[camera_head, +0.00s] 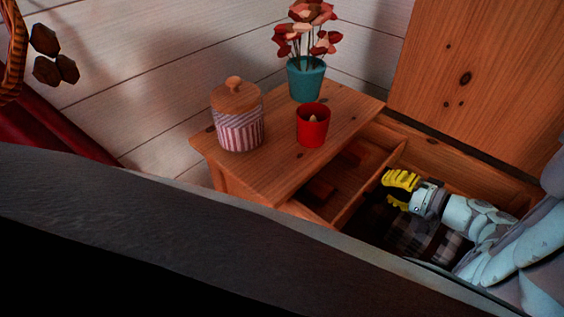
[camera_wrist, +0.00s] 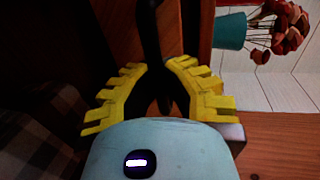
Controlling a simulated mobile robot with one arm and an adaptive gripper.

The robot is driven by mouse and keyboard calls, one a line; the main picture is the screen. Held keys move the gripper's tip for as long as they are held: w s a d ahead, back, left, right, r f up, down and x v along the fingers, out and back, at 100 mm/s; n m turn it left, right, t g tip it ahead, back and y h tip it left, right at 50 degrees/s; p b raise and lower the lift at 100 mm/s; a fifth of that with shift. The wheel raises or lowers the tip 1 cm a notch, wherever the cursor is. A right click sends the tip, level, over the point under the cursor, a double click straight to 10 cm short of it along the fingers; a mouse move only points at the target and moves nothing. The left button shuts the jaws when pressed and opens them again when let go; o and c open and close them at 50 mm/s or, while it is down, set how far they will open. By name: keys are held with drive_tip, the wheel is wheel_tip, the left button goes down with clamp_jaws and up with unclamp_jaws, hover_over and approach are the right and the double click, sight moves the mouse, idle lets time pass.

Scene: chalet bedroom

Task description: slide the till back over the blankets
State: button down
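The till (camera_head: 369,188) is a wooden tray with a thin side wall, set in the left part of an open wooden chest, partly beneath a wooden top. Dark plaid blankets (camera_head: 428,243) lie uncovered in the chest to its right; plaid cloth also shows in the wrist view (camera_wrist: 45,130). My gripper (camera_head: 384,188) has yellow ridged fingers and reaches in from the right, close to the till's side wall. In the wrist view its fingertips (camera_wrist: 158,68) are apart, with a dark strip between them. I cannot tell whether that strip is the till's wall or whether the fingers touch it.
On the wooden top (camera_head: 275,178) stand a striped jar (camera_head: 240,128) with a wooden lid, a red cup (camera_head: 313,125) and a teal flowerpot (camera_head: 306,80). The raised wooden lid (camera_head: 480,75) stands behind the chest. A dark edge fills the foreground.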

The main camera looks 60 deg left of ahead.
drive_tip(key=shift+a+r, duration=0.1)
drive_tip(key=c, duration=1.4)
unclamp_jaws()
drive_tip(key=shift+d, duration=0.25)
drive_tip(key=shift+c, duration=0.2)
drive_tip(key=o, duration=0.4)
drive_tip(key=shift+a, duration=0.1)
wheel_tip(320, 180, up, 9)
drive_tip(key=shift+w+a+r, duration=0.1)
drive_tip(key=shift+d+r, duration=0.2)
drive_tip(key=shift+r, duration=0.15)
drive_tip(key=shift+o, duration=0.5)
drive_tip(key=shift+a, duration=0.1)
